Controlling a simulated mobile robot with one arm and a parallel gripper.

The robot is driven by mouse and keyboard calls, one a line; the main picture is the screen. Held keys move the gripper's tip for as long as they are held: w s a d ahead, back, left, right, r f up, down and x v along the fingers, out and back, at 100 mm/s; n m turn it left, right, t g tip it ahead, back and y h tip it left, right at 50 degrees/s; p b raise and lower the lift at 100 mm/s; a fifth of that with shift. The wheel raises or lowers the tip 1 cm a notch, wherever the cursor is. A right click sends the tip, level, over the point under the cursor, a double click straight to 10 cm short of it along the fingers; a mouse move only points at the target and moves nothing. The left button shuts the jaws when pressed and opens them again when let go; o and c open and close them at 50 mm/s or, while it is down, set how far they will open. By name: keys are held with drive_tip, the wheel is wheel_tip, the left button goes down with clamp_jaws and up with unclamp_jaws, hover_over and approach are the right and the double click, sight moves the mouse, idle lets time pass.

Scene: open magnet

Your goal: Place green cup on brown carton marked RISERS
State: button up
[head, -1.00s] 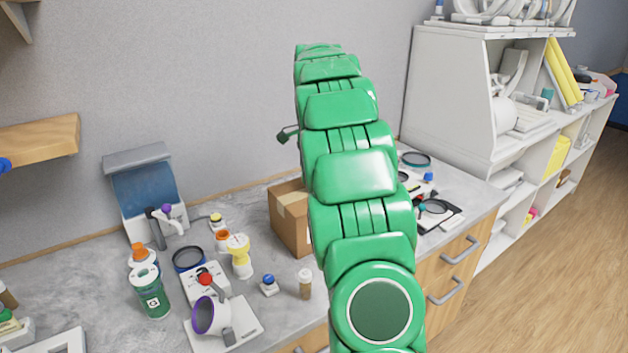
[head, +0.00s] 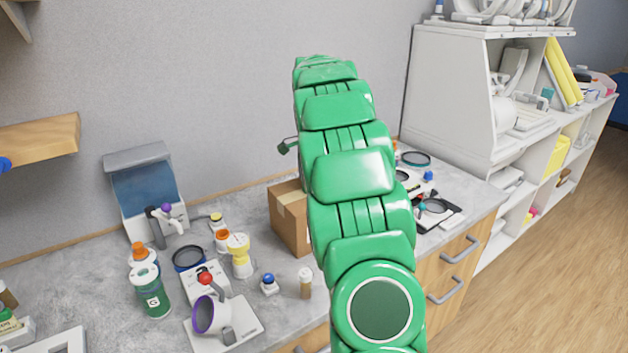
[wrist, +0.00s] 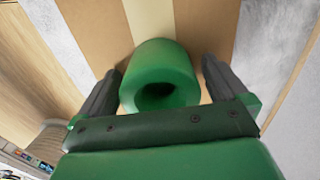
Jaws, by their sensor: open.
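The green cup (wrist: 160,75) shows in the wrist view between the two dark fingers of my gripper (wrist: 160,85), its hollow opening towards the camera. The fingers are apart on either side of it, and it appears to rest on the brown carton. The brown carton (head: 290,222) stands on the grey counter near the wall, partly behind my green arm. Its taped top (wrist: 188,22) lies under the cup in the wrist view. No RISERS lettering is readable. The cup is hidden in the head view.
Left of the carton on the counter are a yellow-and-white bottle (head: 240,257), a green bottle (head: 152,292) and a purple-rimmed white cup (head: 208,315) on a white plate. A small brown vial (head: 305,284) stands in front of the carton. White shelving (head: 480,110) stands right.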

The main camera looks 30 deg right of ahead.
wheel_tip(320, 180, up, 12)
drive_tip(key=shift+r, duration=0.15)
idle(0.7)
idle(0.4)
drive_tip(key=s+a+n, duration=0.9)
drive_tip(key=s+a, duration=0.8)
drive_tip(key=a, duration=0.4)
drive_tip(key=s+a+f+n, duration=0.3)
drive_tip(key=s, duration=0.5)
drive_tip(key=s+a+f+n+g, duration=0.1)
drive_tip(key=s+a+f+n, duration=0.2)
drive_tip(key=s, duration=0.6)
drive_tip(key=s+a+f+n, duration=0.2)
drive_tip(key=s+a+f, duration=0.2)
drive_tip(key=s, duration=0.4)
drive_tip(key=shift+s+a+f+n+g, duration=0.15)
drive_tip(key=shift+a+f+n+g, duration=0.25)
drive_tip(key=shift+a, duration=0.3)
